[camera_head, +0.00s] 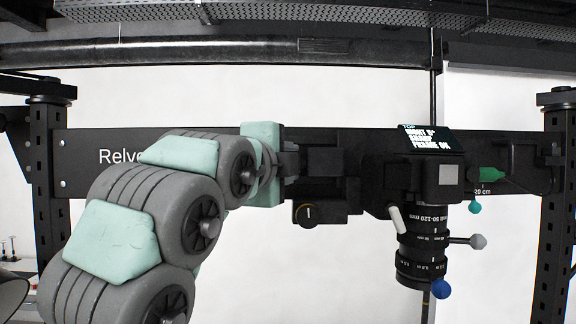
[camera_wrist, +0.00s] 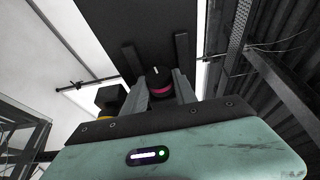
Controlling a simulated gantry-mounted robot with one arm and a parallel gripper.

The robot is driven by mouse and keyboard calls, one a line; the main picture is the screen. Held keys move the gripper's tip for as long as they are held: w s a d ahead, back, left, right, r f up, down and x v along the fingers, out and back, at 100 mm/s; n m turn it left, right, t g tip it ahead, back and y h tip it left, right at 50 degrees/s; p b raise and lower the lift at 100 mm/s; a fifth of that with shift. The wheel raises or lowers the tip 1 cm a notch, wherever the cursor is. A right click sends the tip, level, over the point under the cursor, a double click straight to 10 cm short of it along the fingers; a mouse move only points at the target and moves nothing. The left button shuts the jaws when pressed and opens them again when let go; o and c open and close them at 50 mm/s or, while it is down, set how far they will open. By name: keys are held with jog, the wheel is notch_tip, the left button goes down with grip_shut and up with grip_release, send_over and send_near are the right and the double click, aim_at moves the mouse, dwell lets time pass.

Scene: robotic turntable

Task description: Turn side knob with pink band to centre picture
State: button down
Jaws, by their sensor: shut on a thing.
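The side knob with the pink band (camera_wrist: 161,90) shows in the wrist view as a black cap with a white pointer line and a pink ring below it. My gripper (camera_wrist: 158,84) has one grey finger on each side of it and is shut on it. In the head view my gripper (camera_head: 289,164) reaches the left side of the black apparatus on the rail, and the knob is hidden there. A small screen (camera_head: 430,138) on top of the camera body shows white text; I make out "TOP", "RIGHT" and "SHARP".
A lens (camera_head: 421,245) hangs below the camera body with white, grey and blue-tipped levers. A green plug (camera_head: 490,175) and cable are at the right. The white wall area below the rail is clear.

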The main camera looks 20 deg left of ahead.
jog(key=shift+d+r+g+p, duration=0.1)
jog(key=shift+r+g+p, duration=0.4)
jog(key=shift+g+p, duration=0.3)
jog(key=shift+f+n+g+p, duration=0.1)
jog(key=shift+n+g+p, duration=0.4)
jog(key=shift+g+p, duration=0.15)
jog(key=shift+f, duration=0.1)
jog(key=c, duration=1)
grip_release()
jog(key=shift+h, duration=0.4)
